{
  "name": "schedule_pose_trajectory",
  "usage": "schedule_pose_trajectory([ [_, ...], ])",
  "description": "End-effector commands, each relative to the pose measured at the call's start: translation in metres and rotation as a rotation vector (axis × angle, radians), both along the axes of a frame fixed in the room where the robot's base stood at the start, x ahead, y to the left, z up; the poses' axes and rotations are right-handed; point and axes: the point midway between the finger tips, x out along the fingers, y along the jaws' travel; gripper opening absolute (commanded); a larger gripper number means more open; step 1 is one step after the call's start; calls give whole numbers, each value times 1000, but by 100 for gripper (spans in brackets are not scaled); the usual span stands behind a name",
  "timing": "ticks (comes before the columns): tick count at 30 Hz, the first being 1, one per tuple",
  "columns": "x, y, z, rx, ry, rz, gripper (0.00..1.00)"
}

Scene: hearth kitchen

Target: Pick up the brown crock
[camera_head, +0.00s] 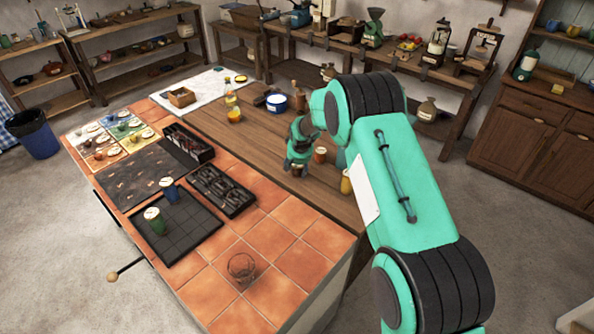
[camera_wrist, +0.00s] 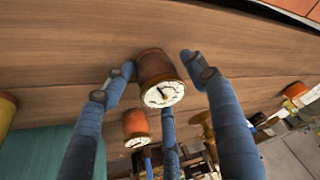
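The brown crock (camera_wrist: 158,68), with a round pale label on its end, shows in the wrist view between the spread blue fingers of my gripper (camera_wrist: 160,64). Gaps show on both sides of it, and no finger visibly touches it. In the head view my gripper (camera_head: 299,158) is low over the wooden part of the counter. It hides much of what is beneath it there. A redder crock (camera_wrist: 136,124) with a similar label is close by in the wrist view.
A yellow crock (camera_head: 346,183) stands near my arm, and a reddish-brown one (camera_head: 320,155) beside my gripper. A white-and-blue pot (camera_head: 277,103) and an orange-yellow jar (camera_head: 234,115) stand farther back. A black tray (camera_head: 222,190) lies left; front tiles hold a clear glass (camera_head: 241,267).

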Motion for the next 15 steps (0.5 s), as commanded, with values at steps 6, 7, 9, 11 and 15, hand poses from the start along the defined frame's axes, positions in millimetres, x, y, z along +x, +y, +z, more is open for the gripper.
schedule_pose_trajectory([
  [6, 0, 0, 1, 0, -1, 0, 12],
  [7, 0, 0, 1, 0, -1, 0, 12],
  [9, 0, 0, 1, 0, -1, 0, 12],
  [11, 0, 0, 1, 0, -1, 0, 12],
  [15, 0, 0, 2, 0, -1, 0, 12],
])
